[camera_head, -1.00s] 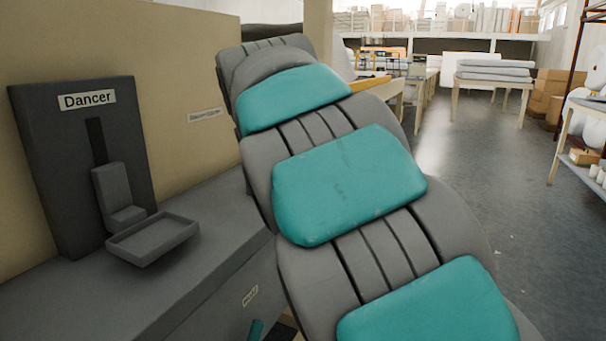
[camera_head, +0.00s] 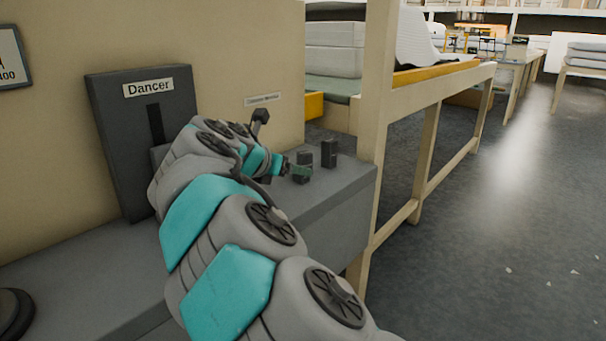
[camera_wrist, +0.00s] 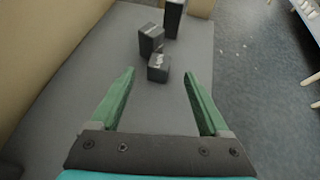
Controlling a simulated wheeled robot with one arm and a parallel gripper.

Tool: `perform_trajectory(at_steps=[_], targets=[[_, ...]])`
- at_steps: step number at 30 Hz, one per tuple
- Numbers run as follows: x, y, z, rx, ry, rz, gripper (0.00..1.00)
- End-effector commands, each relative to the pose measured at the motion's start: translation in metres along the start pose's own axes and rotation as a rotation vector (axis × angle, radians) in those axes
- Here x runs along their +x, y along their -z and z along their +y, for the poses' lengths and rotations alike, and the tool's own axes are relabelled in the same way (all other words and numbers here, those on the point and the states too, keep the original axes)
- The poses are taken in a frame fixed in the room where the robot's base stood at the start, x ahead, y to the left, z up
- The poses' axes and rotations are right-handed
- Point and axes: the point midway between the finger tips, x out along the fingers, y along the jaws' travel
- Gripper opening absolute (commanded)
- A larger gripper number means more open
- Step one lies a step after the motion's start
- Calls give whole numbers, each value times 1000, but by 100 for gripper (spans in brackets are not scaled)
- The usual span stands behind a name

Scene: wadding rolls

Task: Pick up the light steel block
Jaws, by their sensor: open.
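Three dark grey blocks stand on the grey bench in the wrist view: a small low one (camera_wrist: 158,69), a middle-height one (camera_wrist: 151,40) close behind it, and a tall one (camera_wrist: 173,18) farther back. The small one has pale marking on its face, too blurred to read. I cannot tell which is the light steel block. My gripper (camera_wrist: 160,73) is open and empty, its green fingers spread. The small block shows centred between the fingertips, apart from them. In the head view, the tall block (camera_head: 328,152) stands clear at right; the others are partly hidden by my gripper.
The grey bench (camera_head: 345,205) ends at right beside a wooden table frame (camera_head: 372,130). A dark "Dancer" panel (camera_head: 118,110) stands against the beige wall at left, partly behind my arm. Open floor (camera_head: 500,250) lies to the right.

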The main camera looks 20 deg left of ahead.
Motion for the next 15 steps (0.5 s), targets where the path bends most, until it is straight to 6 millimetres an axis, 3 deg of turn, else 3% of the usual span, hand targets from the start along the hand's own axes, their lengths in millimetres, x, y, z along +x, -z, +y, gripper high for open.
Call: perform_trajectory(at_steps=[8, 15], targets=[[40, -3, -1, 1, 5, 5, 79], [44, -4, 0, 2, 3, 2, 79]])
